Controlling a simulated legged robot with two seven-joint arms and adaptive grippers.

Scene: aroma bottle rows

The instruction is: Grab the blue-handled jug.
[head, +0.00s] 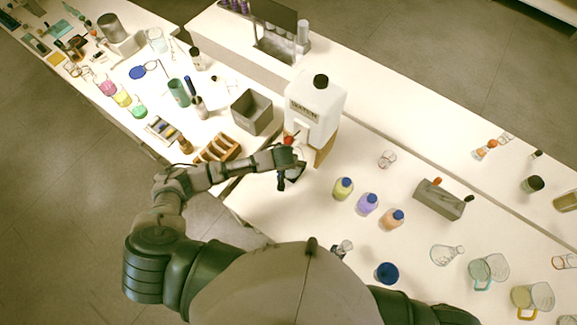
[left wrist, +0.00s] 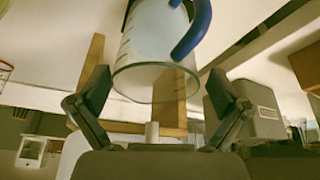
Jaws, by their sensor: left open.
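The blue-handled jug (left wrist: 158,50) fills the upper middle of the left wrist view. It is clear, with graduation marks, and its blue handle (left wrist: 195,30) is on the right. Its top is cut off by the frame. My left gripper (left wrist: 160,100) is open, its fingers spread left and right below and around the jug's lower end; I cannot tell if they touch it. In the head view my left gripper (head: 284,168) is beside the white water container, largely hiding a pale vessel. A small grey piece (head: 342,248) by my head may be my right gripper, but it is unclear.
The white water container (head: 316,105) with a red tap stands on a wooden stand just behind my left gripper. A grey bin (head: 252,112) and a wooden rack (head: 217,149) are to the left. Several bottles, including a yellow-liquid one (head: 343,189), stand to the right.

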